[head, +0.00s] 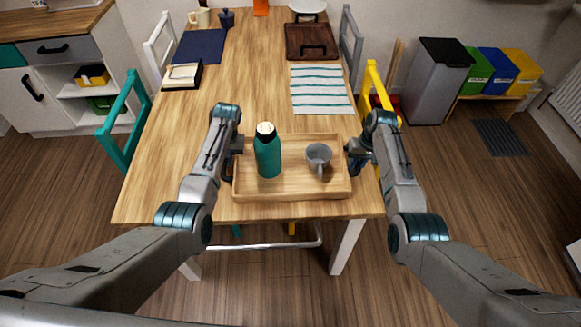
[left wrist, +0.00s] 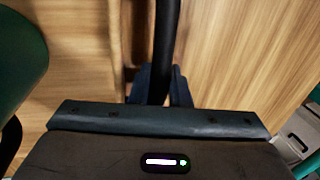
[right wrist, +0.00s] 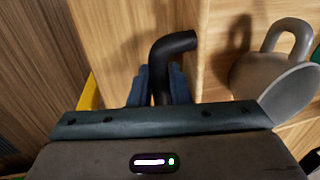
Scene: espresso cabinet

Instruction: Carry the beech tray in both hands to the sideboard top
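The beech tray (head: 290,190) is at the near end of the wooden table, looking level; I cannot tell whether it touches the tabletop. The sideboard top (head: 60,22) is wooden, at the far left.
A striped cloth (head: 321,90), brown board (head: 311,41), navy mat (head: 199,46) and notebook (head: 183,76) lie further back on the table. A teal chair (head: 124,122) stands left, a yellow chair (head: 376,90) right. Floor (head: 55,200) is open at left.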

